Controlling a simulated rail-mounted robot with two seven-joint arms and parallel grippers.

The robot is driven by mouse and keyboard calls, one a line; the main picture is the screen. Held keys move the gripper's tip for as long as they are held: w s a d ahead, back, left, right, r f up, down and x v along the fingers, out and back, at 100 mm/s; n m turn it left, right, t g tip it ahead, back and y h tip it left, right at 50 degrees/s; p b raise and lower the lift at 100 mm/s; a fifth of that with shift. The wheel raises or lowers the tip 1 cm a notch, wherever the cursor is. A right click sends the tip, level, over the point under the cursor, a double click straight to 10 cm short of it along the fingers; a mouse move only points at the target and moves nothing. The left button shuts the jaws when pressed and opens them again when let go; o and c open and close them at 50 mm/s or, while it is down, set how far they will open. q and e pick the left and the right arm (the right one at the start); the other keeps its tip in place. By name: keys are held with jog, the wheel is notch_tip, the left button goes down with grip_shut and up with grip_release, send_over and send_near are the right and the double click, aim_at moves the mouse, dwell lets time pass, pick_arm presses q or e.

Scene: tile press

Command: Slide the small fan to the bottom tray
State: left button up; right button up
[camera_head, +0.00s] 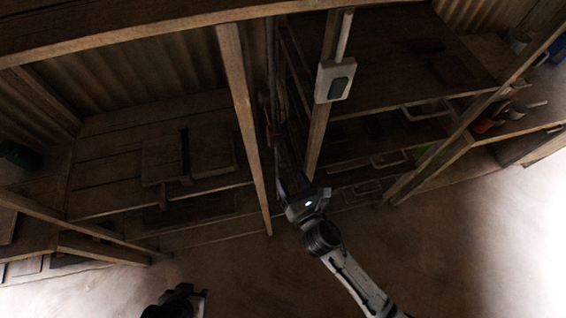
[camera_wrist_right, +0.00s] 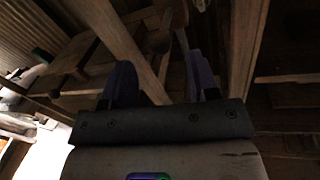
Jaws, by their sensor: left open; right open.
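I cannot make out a small fan in either view. On the right rack, pull-out trays with pale wire handles sit one above the other; the lowest one I can make out is the bottom tray (camera_head: 357,194), in shadow. My right gripper (camera_head: 287,182) is at the gap between the two wooden racks, beside an upright post. In the right wrist view its two dark fingers (camera_wrist_right: 162,78) stand apart with nothing between them. My left gripper (camera_head: 190,298) is a dark shape low at the bottom edge, well away from the racks; its fingers are hard to see.
A wooden post (camera_head: 245,125) and another post with a switch box (camera_head: 335,81) flank my right gripper. A slatted bench (camera_head: 110,155) with a wooden press block stands left. The floor (camera_head: 440,260) in front is clear.

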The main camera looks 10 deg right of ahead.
aim_at(283, 164)
jog(key=shift+x, duration=2.95)
jog(key=shift+c, duration=0.4)
grip_shut()
jog(key=shift+f, duration=0.1)
